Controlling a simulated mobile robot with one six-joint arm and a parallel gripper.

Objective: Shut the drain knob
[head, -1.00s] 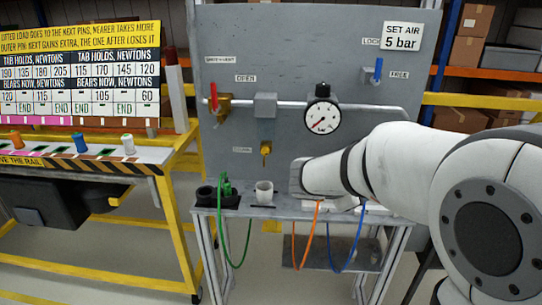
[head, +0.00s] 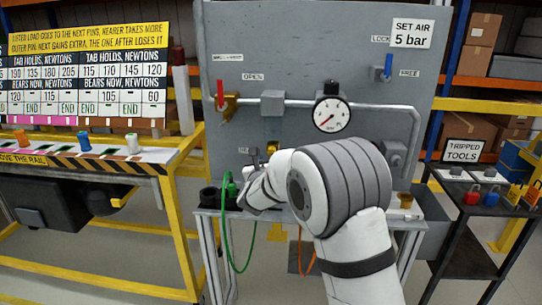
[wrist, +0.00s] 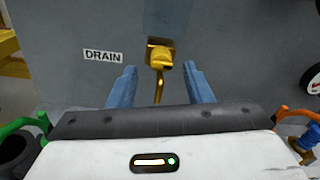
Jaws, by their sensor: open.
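The drain knob (wrist: 160,58) is a small yellow brass valve on the grey panel, right of the DRAIN label in the wrist view. A thin yellow part hangs down from it. My gripper (wrist: 160,88) is open, its two blue fingers on either side of this hanging part, with gaps on both sides. I cannot tell how deep the fingers reach. In the head view the drain knob (head: 272,147) shows just above my wrist, partly hidden by my arm. The fingertips are hard to make out there.
The gauge (head: 331,115) and pipe run above. A red lever (head: 220,94) is at upper left and a blue one (head: 388,68) at upper right. A green hose (head: 228,190) stands on the bench to the left. A black cart (head: 470,200) with padlocks stands at right.

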